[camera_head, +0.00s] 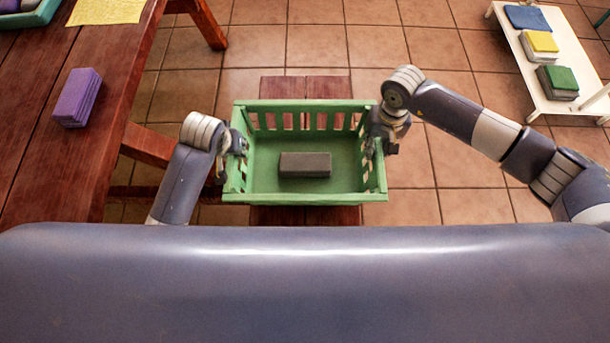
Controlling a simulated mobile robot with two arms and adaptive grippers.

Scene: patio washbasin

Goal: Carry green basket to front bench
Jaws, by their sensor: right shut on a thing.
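The green basket (305,196) is upright in the middle of the head view, with slatted walls and a dark grey block (305,164) on its floor. A red-brown wooden bench (305,87) shows beyond and in front of it; I cannot tell whether the basket rests on it or is held above it. My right gripper (374,150) is shut on the basket's right wall. My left gripper (236,148) is at the basket's left wall; its fingers are too small and partly hidden to tell whether they are shut.
A red-brown wooden table (60,165) on the left bears a purple stack (77,98), a yellow cloth (107,10) and part of a teal tray (28,14). A white rack (543,92) at the upper right holds blue, yellow and green stacks. Tiled floor (400,205) lies clear between.

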